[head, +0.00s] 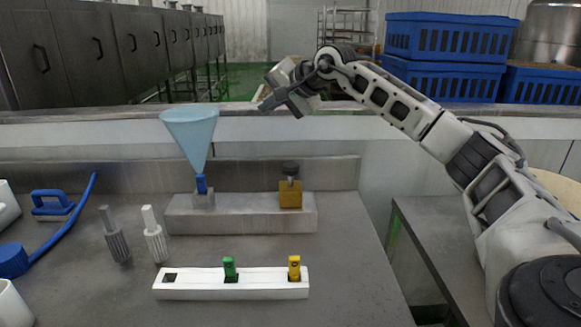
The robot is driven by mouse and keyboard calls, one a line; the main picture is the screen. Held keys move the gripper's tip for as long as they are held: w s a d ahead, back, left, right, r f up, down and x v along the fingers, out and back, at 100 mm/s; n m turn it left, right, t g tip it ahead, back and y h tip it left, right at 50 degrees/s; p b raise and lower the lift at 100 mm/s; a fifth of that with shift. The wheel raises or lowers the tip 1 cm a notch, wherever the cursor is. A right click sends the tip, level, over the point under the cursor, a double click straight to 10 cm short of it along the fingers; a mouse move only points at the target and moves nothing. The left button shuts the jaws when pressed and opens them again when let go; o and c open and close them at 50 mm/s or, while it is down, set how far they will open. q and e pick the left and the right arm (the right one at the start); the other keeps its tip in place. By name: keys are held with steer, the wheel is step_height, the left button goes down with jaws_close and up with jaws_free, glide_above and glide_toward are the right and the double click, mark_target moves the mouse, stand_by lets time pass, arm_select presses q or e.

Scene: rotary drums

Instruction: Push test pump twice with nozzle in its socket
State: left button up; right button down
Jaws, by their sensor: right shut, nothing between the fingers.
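A long grey block (240,222) stands near the back of the steel counter. At its left end a small blue nozzle (201,184) sits upright in a grey socket (203,200). A pale blue cone (190,135), wide end up, rises from the nozzle. At the block's right end is a yellow-brown pump body (290,196) with a dark knob (290,169) on top, probably the test pump. My right gripper (264,104) is shut and empty, above and behind the pump, clear of it. My left gripper is out of view.
A white rack (205,283) in front holds a green nozzle (230,268) and a yellow nozzle (294,267); its left slot is empty. Two ridged grey pieces (117,242) (154,240) stand left. A blue-handled brush (52,204) lies at far left. The front right counter is clear.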

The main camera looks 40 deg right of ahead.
steer(key=s+d+f+n+g+h, duration=0.2)
steer(key=s+d+f, duration=0.1)
steer(key=d, duration=0.1)
steer(key=shift+d+h, duration=0.3)
steer(key=shift+h, duration=0.1)
steer(key=b, duration=0.7)
glide_above(293, 166)
step_height(293, 166, down, 7)
steer(key=shift+s+r, duration=0.1)
steer(key=shift+f+b, duration=0.35)
steer(key=shift+f, duration=0.55)
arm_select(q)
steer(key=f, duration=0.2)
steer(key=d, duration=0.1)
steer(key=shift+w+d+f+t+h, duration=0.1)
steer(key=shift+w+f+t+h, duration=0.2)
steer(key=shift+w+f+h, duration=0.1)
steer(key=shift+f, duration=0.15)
